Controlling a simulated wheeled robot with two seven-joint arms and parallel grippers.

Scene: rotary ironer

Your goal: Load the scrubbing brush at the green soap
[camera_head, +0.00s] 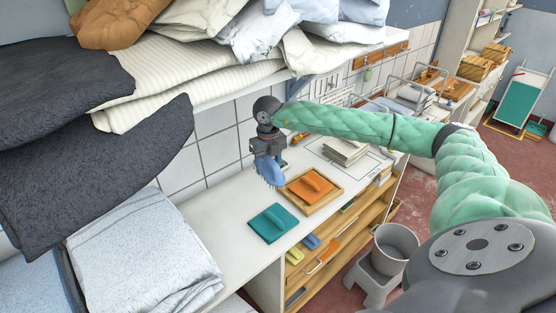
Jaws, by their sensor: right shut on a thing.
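My right gripper (268,154) reaches in on a green padded arm and is shut on a blue scrubbing brush (270,173). The brush hangs with its bristles down, above the white counter near the wall. The green soap (273,223), a teal slab with a raised bar on top, lies on the counter nearer to me, below the brush in the picture. The brush appears apart from it. An orange piece of like shape (309,187) lies in a wooden tray (325,203) to the right of the brush. My left gripper is not in view.
A shelf of folded linens (215,75) overhangs the counter at upper left. Books or papers (345,151) lie farther along. Small coloured items (294,256) sit on the wooden shelf below. A grey bucket (394,246) stands on a stool at right. Counter space beside the soap is clear.

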